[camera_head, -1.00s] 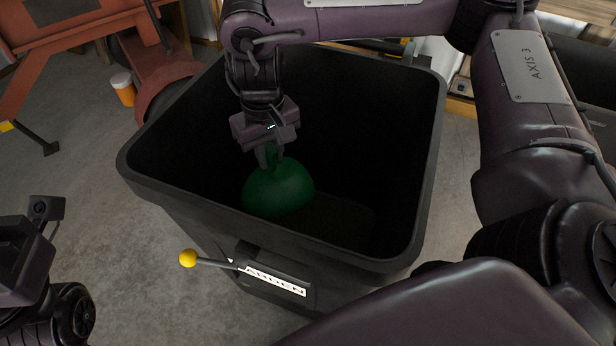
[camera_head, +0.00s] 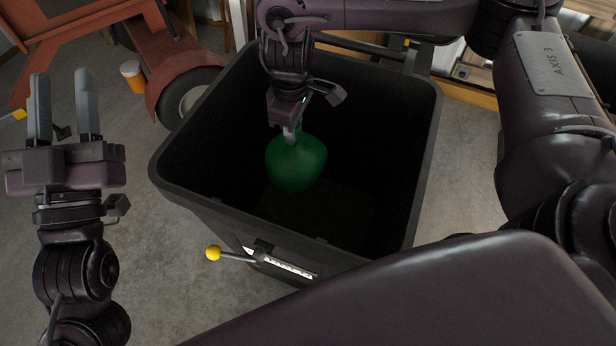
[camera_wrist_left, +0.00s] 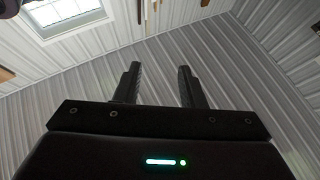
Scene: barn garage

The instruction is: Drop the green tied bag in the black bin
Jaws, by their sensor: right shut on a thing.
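The black bin (camera_head: 205,203) stands open-topped in the middle of the head view. My right gripper (camera_head: 291,134) reaches down inside its rim and is shut on the neck of the green tied bag (camera_head: 297,164). The bag hangs below the fingers, within the bin's opening; how far it is above the bin floor I cannot tell in the dark interior. My left gripper (camera_head: 63,103) is open and empty, fingers pointing up, left of the bin. In the left wrist view its two fingers (camera_wrist_left: 158,88) are apart with nothing between them.
A yellow-knobbed lever (camera_head: 213,253) sticks out from the bin's near side. An orange cup (camera_head: 133,77) stands on the floor beyond, near a red machine with a wheel (camera_head: 182,75).

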